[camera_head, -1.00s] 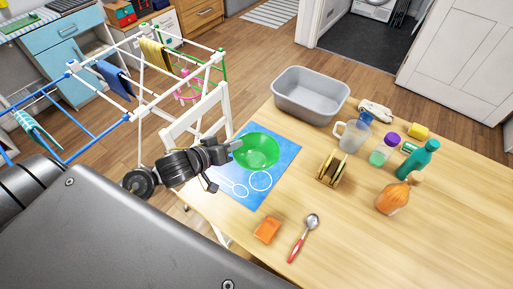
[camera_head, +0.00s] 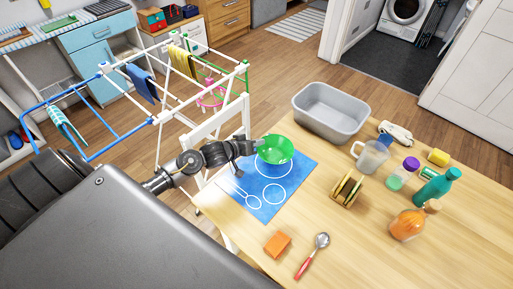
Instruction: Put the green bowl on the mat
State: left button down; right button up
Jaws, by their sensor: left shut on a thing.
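The green bowl (camera_head: 279,150) is at the far part of the blue mat (camera_head: 292,192) in the head view. It looks tilted and seems raised off the mat, though the gap is hard to judge. My left gripper (camera_head: 257,147) comes in from the left and is shut on the bowl's near left rim. The mat lies on the table's left end with white outlines: a large circle partly hidden by the bowl, a smaller circle, and a spoon shape. My right gripper is not in view.
A grey tub (camera_head: 331,112) stands behind the mat. A sponge holder (camera_head: 347,189), a clear jug (camera_head: 371,158) and several bottles stand to the right. An orange sponge (camera_head: 277,243) and a red-handled spoon (camera_head: 312,257) lie in front. A drying rack (camera_head: 160,85) stands left of the table.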

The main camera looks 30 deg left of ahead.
pick_arm(q)
jog(key=shift+w+a+f+p, duration=0.1)
jog(key=shift+f+p, duration=0.1)
jog(key=shift+f, duration=0.7)
jog(key=shift+w+f+p, duration=0.1)
jog(key=shift+f+p, duration=0.05)
jog(key=shift+f, duration=0.7)
jog(key=c, duration=1.5)
grip_release()
jog(key=shift+s, duration=0.15)
jog(key=v, duration=1.1)
jog(key=shift+s+a+r+b, duration=0.1)
jog(key=shift+s+a+b, duration=0.05)
jog(key=shift+s+b, duration=0.25)
